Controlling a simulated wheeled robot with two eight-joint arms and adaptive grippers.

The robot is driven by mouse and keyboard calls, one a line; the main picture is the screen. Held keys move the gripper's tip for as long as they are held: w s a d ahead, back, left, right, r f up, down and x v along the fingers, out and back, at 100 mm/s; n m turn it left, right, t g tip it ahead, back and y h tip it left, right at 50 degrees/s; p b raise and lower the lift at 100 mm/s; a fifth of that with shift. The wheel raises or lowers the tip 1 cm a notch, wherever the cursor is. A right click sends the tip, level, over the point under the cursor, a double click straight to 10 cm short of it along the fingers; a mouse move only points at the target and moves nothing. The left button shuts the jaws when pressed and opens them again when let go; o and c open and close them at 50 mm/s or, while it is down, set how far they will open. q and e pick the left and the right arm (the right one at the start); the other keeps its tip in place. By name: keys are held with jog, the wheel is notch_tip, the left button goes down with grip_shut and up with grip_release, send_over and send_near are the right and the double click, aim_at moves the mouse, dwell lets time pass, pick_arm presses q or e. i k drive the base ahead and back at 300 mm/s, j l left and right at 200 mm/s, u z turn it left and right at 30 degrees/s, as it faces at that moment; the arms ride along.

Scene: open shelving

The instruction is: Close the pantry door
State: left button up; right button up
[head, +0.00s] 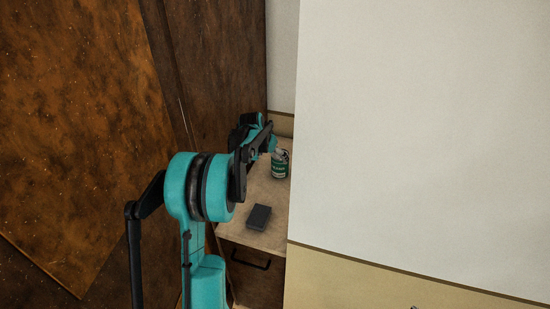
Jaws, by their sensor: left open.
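A large brown, mottled panel (75,130) fills the left side of the head view. It looks like the pantry door, but I cannot tell for certain. A darker upright wood panel (220,65) stands beside it. My left arm rises from the bottom, and my left gripper (267,137) is in front of this darker panel, near its right edge. The gripper is open and seen from behind, so its fingertips are partly hidden. I cannot tell whether it touches the panel. My right gripper is out of view.
A light wood counter (247,217) holds a green-labelled container (280,164) close to my left gripper and a dark block (259,217). A drawer with a black handle (250,262) is below. A large white wall (430,130) blocks the right side.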

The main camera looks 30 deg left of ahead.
aim_at(91, 111)
jog(key=k+l, duration=0.2)
jog(key=k, duration=0.3)
jog(key=k+l, duration=0.15)
jog(key=k, duration=0.35)
